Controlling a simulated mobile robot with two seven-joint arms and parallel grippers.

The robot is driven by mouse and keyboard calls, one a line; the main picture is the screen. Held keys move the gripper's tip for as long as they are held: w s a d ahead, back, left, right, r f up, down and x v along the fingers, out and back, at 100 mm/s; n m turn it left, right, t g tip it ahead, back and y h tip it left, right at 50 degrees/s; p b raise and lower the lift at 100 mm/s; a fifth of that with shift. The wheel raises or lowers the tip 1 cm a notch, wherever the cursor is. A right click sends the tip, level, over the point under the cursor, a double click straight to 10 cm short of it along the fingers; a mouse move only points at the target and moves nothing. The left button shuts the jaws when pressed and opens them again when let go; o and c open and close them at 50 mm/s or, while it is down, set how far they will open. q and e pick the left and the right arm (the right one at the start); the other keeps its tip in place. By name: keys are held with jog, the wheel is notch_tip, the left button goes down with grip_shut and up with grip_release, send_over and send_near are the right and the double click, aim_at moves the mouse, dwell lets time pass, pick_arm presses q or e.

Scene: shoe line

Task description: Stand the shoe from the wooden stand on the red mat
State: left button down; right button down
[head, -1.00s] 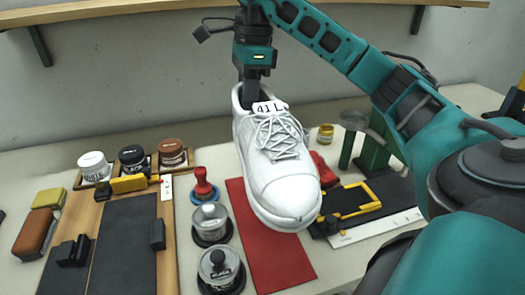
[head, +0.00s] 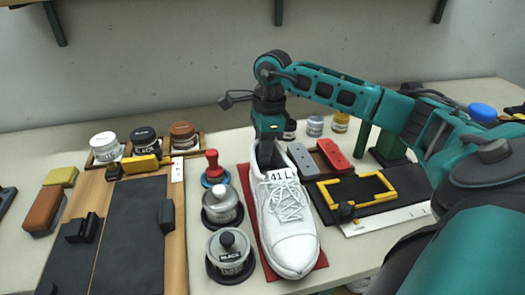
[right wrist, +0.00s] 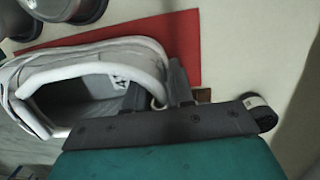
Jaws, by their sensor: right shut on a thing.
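The white lace-up shoe (head: 290,235) has a "41 L" tag on its tongue. It is upright over the red mat (head: 322,262), toe toward the front of the table, and covers most of the mat. I cannot tell for sure whether its sole touches the mat. My right gripper (head: 266,155) points down and is shut on the heel end of the shoe. In the right wrist view the fingers (right wrist: 178,88) grip the shoe's collar (right wrist: 90,68), with the red mat (right wrist: 180,35) beyond. My left gripper is not in view.
Left of the mat stand a red-handled stamp (head: 213,168), a clear jar (head: 221,205) and a jar marked BLACK (head: 230,255). Right of it are grey (head: 303,160) and red (head: 334,155) blocks and a yellow frame (head: 358,190). A wooden board (head: 180,240) lies left.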

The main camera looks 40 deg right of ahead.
jog(key=shift+f, duration=0.1)
jog(key=shift+f, duration=0.15)
jog(key=c, duration=1)
grip_release()
jog(key=r, duration=0.4)
jog(key=d+r, duration=0.1)
jog(key=r, duration=0.7)
jog(key=shift+s+d+r+p, duration=0.1)
jog(key=shift+d+r+p, duration=0.05)
jog(key=shift+d+p, duration=0.15)
jog(key=shift+s, duration=0.1)
